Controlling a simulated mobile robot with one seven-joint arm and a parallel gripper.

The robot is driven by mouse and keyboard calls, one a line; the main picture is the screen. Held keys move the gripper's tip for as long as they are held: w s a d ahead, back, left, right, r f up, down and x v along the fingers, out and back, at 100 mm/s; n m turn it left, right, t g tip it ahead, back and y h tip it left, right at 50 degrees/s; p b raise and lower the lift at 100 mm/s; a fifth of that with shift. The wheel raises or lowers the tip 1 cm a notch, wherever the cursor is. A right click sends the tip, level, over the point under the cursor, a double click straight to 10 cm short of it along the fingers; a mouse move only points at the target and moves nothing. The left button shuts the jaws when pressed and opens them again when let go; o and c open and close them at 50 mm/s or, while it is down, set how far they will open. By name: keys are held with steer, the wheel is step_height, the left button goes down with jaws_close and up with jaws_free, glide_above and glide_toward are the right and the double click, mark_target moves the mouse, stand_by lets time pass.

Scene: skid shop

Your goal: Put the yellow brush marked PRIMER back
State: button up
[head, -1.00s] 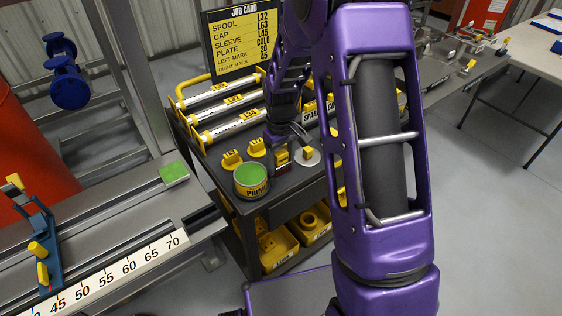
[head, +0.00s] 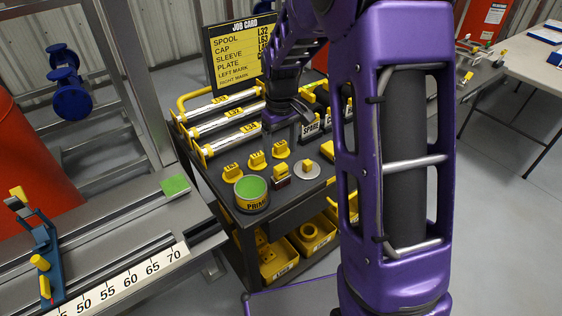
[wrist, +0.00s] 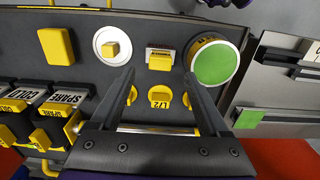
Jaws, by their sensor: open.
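A small yellow-topped block with a red and white edge (head: 281,174) stands on the cart top, just right of the green-topped PRIMER pot (head: 251,196). It looks like the brush, but I cannot read its marking. In the wrist view the yellow block (wrist: 160,61) lies just beyond my fingertips, with the pot (wrist: 214,63) to its right. My gripper (head: 282,138) is open and empty, raised above the cart top behind the block.
Yellow caps (head: 256,160) stand in a row behind the pot. A silver disc with a yellow knob (head: 306,170) is right of the block. Labelled rollers (head: 232,127) lie further back, and SPARE and COLD holders (wrist: 62,97) stand nearby. A ruled bench (head: 130,285) is at left.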

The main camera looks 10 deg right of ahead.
steer(key=shift+r, duration=1.25)
